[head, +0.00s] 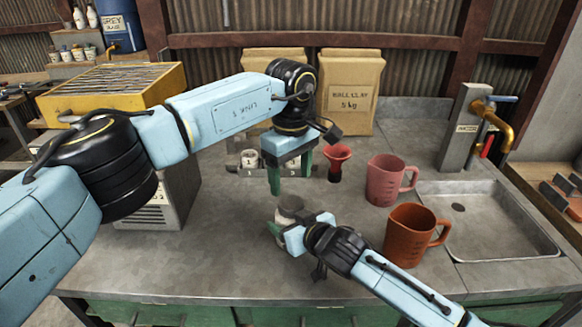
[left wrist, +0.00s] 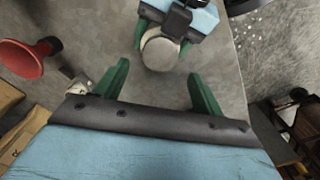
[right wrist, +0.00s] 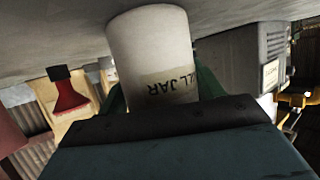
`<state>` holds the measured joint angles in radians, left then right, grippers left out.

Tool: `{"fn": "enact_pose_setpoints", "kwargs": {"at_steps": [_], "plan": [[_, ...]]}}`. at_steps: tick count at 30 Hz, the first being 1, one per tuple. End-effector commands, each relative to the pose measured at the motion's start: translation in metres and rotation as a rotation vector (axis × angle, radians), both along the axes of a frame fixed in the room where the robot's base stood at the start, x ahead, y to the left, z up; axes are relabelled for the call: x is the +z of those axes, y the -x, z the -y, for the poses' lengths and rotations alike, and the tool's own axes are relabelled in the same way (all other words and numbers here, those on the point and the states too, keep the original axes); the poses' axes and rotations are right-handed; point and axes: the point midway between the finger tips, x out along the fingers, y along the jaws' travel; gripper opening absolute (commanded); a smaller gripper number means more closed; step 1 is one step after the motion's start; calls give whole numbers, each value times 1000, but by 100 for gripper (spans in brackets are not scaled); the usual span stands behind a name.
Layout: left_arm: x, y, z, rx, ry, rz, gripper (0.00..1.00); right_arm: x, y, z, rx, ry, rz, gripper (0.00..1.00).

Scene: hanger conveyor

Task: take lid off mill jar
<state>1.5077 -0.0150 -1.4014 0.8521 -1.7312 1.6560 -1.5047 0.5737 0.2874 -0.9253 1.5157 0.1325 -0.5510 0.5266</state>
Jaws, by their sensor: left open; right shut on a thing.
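The mill jar (right wrist: 152,45) is a white cylinder with a label reading "LL JAR" in the right wrist view. In the head view it stands on the bench with its grey-beige round lid (head: 290,203) on top. My right gripper (head: 284,232) is shut around the jar's side, low near the bench. My left gripper (head: 290,180) points down above the jar, open and empty. In the left wrist view the lid (left wrist: 160,50) lies just ahead of the left gripper's two green fingers (left wrist: 158,70), apart from them.
A red funnel (head: 338,163), a pink jug (head: 386,180) and a brown jug (head: 412,235) stand to the right, before a sink (head: 490,215). Clay bags (head: 348,92) stand behind. Small weights (head: 250,160) sit behind the left gripper. The front left bench is clear.

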Motion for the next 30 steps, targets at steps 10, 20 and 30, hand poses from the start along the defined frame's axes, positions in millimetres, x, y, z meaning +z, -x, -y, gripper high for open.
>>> {"fn": "enact_pose_setpoints", "kwargs": {"at_steps": [10,20,30], "plan": [[-52,0,0,3,-1,-2,69,0,0,0,-1,1,-1,3],[-63,0,0,4,0,0,69,0,0,0,-1,1,-1,3],[-62,0,0,4,-1,-1,38,0,0,0,-1,1,-1,3]]}}
